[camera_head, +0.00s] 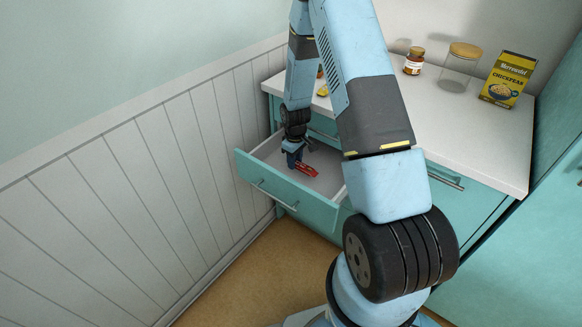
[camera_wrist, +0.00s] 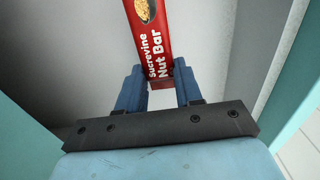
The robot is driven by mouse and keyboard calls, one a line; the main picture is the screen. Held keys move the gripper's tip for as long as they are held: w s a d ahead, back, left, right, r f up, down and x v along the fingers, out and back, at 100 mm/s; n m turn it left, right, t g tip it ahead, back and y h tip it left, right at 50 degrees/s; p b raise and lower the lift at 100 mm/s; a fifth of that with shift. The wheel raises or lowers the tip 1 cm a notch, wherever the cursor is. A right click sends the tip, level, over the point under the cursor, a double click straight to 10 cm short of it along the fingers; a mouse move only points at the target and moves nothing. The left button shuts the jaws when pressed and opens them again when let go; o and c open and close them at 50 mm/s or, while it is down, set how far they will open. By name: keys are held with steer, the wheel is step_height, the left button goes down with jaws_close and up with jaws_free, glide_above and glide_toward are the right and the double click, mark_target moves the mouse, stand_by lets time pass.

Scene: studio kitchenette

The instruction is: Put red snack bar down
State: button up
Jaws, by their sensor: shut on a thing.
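The red snack bar (camera_wrist: 150,38), labelled "Sucrevine Nut Bar", is between the two blue fingers of my gripper (camera_wrist: 160,88) in the wrist view. My gripper is shut on one end of it, and the rest sticks out past the fingertips. In the head view the bar (camera_head: 306,170) shows at my gripper (camera_head: 293,160), inside the open teal drawer (camera_head: 288,203). The drawer's pale floor lies beneath the bar. I cannot tell whether the bar touches the floor.
On the white counter (camera_head: 470,122) stand a small jar (camera_head: 414,61), a glass jar with a wooden lid (camera_head: 460,68) and a yellow chickpeas box (camera_head: 508,80). A yellow item (camera_head: 322,90) is partly hidden behind my arm. A panelled wall (camera_head: 130,190) runs close along the drawer's left side.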

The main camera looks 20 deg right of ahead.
steer(key=shift+w+f, duration=0.3)
steer(key=shift+f, duration=0.2)
step_height(320, 180, down, 3)
steer(key=shift+r, duration=0.15)
steer(key=o, duration=1)
